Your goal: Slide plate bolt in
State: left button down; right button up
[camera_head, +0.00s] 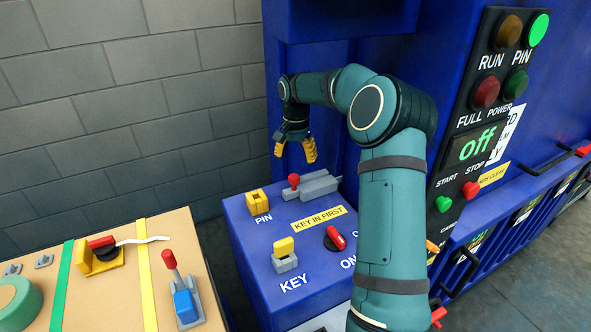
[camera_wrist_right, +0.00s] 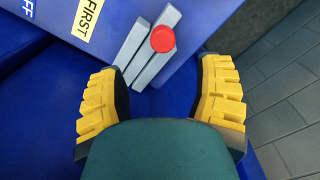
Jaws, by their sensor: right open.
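The plate bolt (camera_head: 318,188) is a grey sliding bar assembly with a round red knob (camera_head: 294,181). It sits on the blue console top (camera_head: 235,238), towards the back. In the right wrist view the bolt (camera_wrist_right: 135,52) and its red knob (camera_wrist_right: 163,38) lie ahead of the fingers, a little left of the middle. My right gripper (camera_head: 296,151) is open and empty, with yellow fingertips pointing down. It is above the bolt and apart from it. In the right wrist view the gripper (camera_wrist_right: 160,95) has its fingers spread wide. My left gripper is not in view.
The console carries a yellow PIN block (camera_head: 257,203), a yellow key (camera_head: 284,246) and a red-handled switch (camera_head: 335,238). A cardboard-coloured bench top (camera_head: 118,290) with fixtures stands at left. The control panel (camera_head: 485,120) shows "off", with its PIN lamp (camera_head: 539,29) lit green.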

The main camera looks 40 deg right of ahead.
jog(key=shift+r, duration=2.1)
jog(key=shift+f, duration=0.1)
